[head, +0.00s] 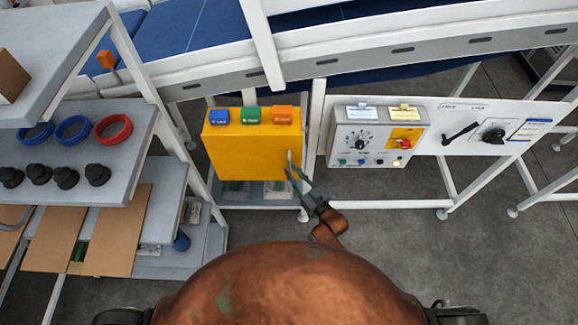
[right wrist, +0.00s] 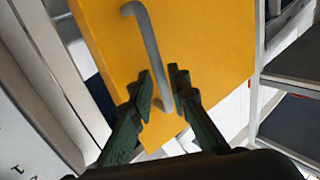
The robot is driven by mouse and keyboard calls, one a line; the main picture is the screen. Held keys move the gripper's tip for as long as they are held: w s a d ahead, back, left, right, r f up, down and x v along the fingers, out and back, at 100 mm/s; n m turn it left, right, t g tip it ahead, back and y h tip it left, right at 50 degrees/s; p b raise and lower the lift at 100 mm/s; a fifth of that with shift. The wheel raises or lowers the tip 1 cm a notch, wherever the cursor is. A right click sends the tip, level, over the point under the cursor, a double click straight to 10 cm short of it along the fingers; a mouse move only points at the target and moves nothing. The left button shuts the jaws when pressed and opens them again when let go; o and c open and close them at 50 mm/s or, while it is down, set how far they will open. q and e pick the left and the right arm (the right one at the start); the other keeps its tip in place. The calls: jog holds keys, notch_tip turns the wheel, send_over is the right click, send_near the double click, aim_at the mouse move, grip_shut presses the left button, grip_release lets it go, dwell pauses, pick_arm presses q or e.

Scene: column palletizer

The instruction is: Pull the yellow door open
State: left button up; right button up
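The yellow door (head: 245,155) is the front of a yellow cabinet below the conveyor, left of centre in the head view. It looks shut. Its grey upright bar handle (head: 290,158) is near the door's right edge. In the right wrist view the door (right wrist: 205,45) fills the middle, and the handle (right wrist: 145,40) runs down between my fingers. My right gripper (head: 293,170) is at the handle. In the right wrist view its green fingers (right wrist: 163,90) are apart, one on each side of the handle's lower part, with small gaps. My left gripper is not in view.
Blue, green and orange labelled blocks (head: 250,115) sit on the cabinet top. A grey control panel (head: 372,140) stands to the right. A shelf with rings and black parts (head: 75,155) stands to the left. Grey floor (head: 400,225) is open at the front right.

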jog(key=shift+x, duration=1.35)
jog(key=shift+c, duration=0.4)
grip_shut()
